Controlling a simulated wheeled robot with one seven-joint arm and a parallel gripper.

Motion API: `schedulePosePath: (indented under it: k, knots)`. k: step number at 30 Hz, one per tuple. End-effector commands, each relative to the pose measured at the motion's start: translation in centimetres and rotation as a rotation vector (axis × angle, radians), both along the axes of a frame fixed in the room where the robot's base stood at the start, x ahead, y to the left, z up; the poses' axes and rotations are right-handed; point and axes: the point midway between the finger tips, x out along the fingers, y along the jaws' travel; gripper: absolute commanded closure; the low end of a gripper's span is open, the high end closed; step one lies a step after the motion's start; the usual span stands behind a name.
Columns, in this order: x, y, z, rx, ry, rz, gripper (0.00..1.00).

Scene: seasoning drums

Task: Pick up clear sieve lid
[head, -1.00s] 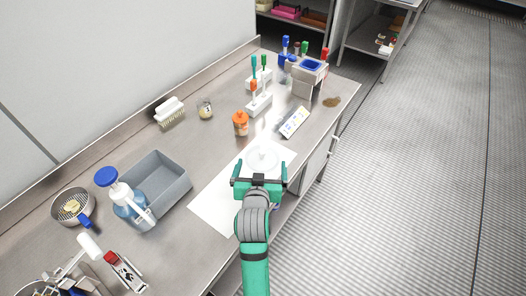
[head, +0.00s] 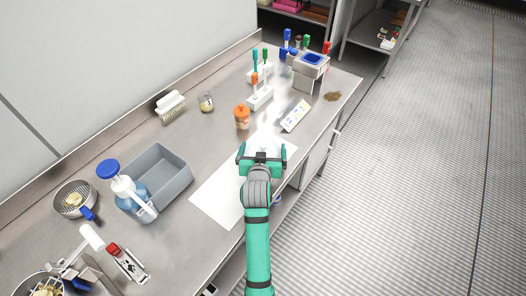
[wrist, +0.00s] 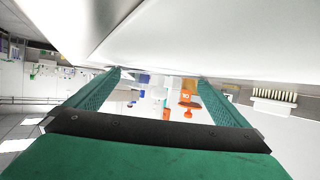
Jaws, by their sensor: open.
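The clear sieve lid (head: 264,143) is a pale round piece on a white sheet (head: 215,195). In the head view my gripper hides most of it, and only a faint part shows between the fingers. My gripper (head: 262,149) is open over the sheet, with a finger to either side of the lid in the picture. I cannot tell whether it touches the lid. In the wrist view the two green fingers (wrist: 158,78) stand wide apart, and I cannot make out the lid clearly there.
An orange-capped jar (head: 242,117) stands just beyond the sheet. A grey bin (head: 160,178) and a blue-topped bottle (head: 130,195) stand left. A card (head: 295,116), a rack (head: 260,98) and a brush (head: 170,105) lie farther back. The sheet's left part is clear.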

Motion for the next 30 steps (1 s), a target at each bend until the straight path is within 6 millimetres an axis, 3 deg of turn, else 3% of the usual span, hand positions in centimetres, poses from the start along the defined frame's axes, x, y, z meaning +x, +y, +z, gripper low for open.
schedulePosePath:
  k: [2,6,19,30]
  knots:
    - [0.0,0.0,0.0,0.0,0.0,0.0,0.0]
    - [0.0,0.0,0.0,0.0,0.0,0.0,0.26]
    - [0.0,0.1,0.5,0.0,-0.001,0.001,0.26]
    - [-0.4,0.0,4.3,0.001,-0.003,0.0,0.26]
